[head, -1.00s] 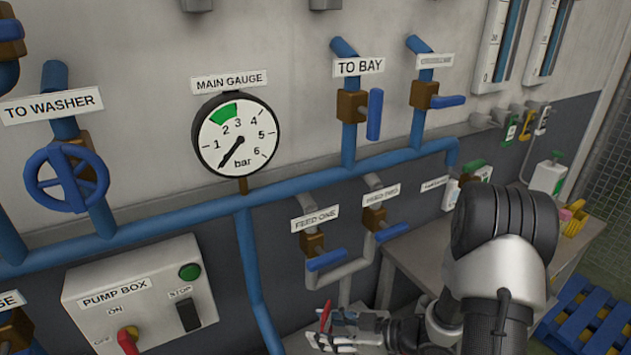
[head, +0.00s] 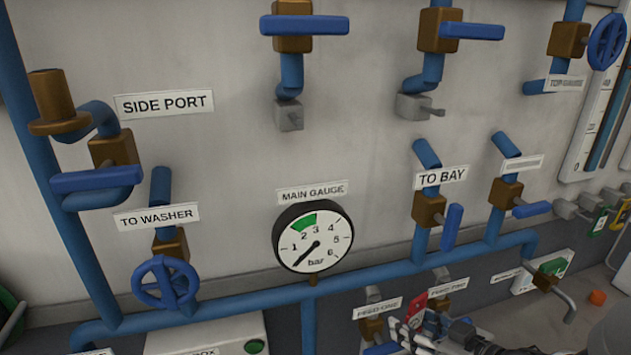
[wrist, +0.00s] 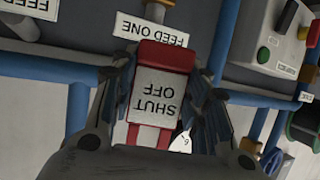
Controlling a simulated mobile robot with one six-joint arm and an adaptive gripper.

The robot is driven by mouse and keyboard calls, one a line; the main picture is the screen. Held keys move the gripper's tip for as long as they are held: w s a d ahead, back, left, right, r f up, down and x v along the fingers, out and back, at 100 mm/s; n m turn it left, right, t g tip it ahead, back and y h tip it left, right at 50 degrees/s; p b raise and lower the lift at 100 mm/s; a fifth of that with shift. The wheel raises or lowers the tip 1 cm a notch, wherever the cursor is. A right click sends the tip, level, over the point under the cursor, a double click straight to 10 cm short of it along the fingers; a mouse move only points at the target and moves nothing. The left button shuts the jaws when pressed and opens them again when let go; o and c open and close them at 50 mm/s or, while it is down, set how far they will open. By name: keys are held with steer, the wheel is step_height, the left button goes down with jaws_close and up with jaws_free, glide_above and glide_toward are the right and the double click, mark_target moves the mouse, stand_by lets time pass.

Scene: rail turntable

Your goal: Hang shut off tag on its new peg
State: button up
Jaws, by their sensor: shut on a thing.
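The shut off tag is red with a pale "SHUT OFF" label and fills the middle of the wrist view (wrist: 155,95), its writing upside down. My gripper (wrist: 168,105) is shut on it, with dark fingers on both sides. In the head view the red tag (head: 414,309) shows at the bottom, between the FEED ONE label (head: 377,309) and the FEED TWO label (head: 448,285). My gripper (head: 424,332) is just below it, partly cut off by the frame edge. I cannot tell which peg is the new one.
Blue pipes and valves cover the wall around the main gauge (head: 313,238). A TO BAY valve (head: 428,209) stands above the tag. Grey pegs (head: 566,209) with coloured tags are at the far right. The pump box (wrist: 275,45) shows in the wrist view.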

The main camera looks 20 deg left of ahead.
steer(key=s+a+r+p, duration=0.4)
steer(key=a+r+p, duration=0.1)
steer(key=r, duration=0.7)
steer(key=s+a+r+p, duration=0.4)
steer(key=a+r+p, duration=0.15)
steer(key=r, duration=0.55)
steer(key=s+a+r+p, duration=0.4)
steer(key=a+r+p, duration=0.15)
steer(key=r, duration=0.65)
steer(key=shift+t, duration=0.3)
steer(key=shift+w+a+f+b, duration=0.3)
steer(key=shift+w+a+b, duration=0.2)
steer(key=shift+w+a, duration=0.75)
steer(key=shift+w+a+f+b, duration=0.4)
steer(key=shift+w+a, duration=0.6)
steer(key=shift+w, duration=0.5)
steer(key=shift+w+a+f+b, duration=0.2)
steer(key=shift+w+a+b, duration=0.35)
steer(key=shift+w+a, duration=0.7)
steer(key=shift+w+d, duration=0.1)
steer(key=shift+d, duration=0.05)
steer(key=o, duration=0.9)
steer(key=shift+o, duration=0.2)
